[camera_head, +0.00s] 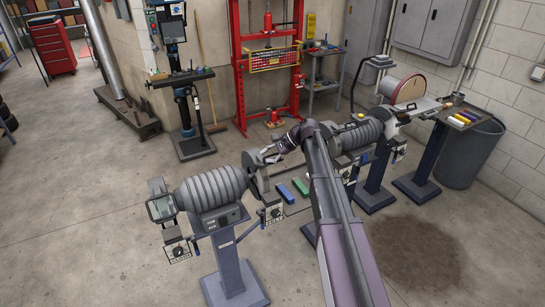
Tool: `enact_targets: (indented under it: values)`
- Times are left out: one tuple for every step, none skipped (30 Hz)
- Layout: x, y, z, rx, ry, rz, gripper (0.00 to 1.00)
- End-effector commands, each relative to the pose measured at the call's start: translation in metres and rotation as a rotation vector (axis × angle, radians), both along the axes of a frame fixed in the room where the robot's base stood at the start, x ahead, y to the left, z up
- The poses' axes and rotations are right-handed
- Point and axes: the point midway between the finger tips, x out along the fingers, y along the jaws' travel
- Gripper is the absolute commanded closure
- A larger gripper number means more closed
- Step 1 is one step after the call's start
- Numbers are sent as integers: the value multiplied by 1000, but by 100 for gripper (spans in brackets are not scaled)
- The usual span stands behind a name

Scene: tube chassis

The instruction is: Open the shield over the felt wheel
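A grey pedestal machine with a ribbed motor (212,190) stands at front left. A framed pane, possibly a shield (161,208), is at its left end. A round grey disc or guard (256,178) is at its right end. I cannot tell which wheel is felt. Contact and finger opening cannot be made out. A second ribbed motor (360,134) stands to the right, its left end partly hidden by my arm.
Blue (283,192) and green (301,187) bars lie between the machines. A disc sander (410,90), a side table with coloured bars (464,116) and a grey bin (474,160) are at right. A red press (268,70) stands behind.

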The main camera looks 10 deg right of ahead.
Motion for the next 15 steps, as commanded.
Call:
enact_targets:
  values:
    - [1,0,3,3,0,1,52]
    - [2,-1,4,2,0,0,52]
    - [2,-2,5,1,0,0,52]
    - [3,-3,6,1,0,0,52]
    - [4,-4,7,1,-1,-1,52]
    - [5,-6,8,1,0,-2,52]
    - [6,-7,9,0,-1,-2,52]
    - [7,-8,10,0,-1,-2,52]
    - [8,-9,11,-1,-1,-3,52]
    - [9,-11,12,-1,-1,-3,52]
    - [9,-12,13,-1,-1,-3,52]
    - [10,-13,15,-1,-1,-3,52]
    - [11,-14,16,-1,-1,-3,52]
    - [12,-14,17,-1,-1,-3,52]
    - [12,-16,18,-1,-1,-3,52]
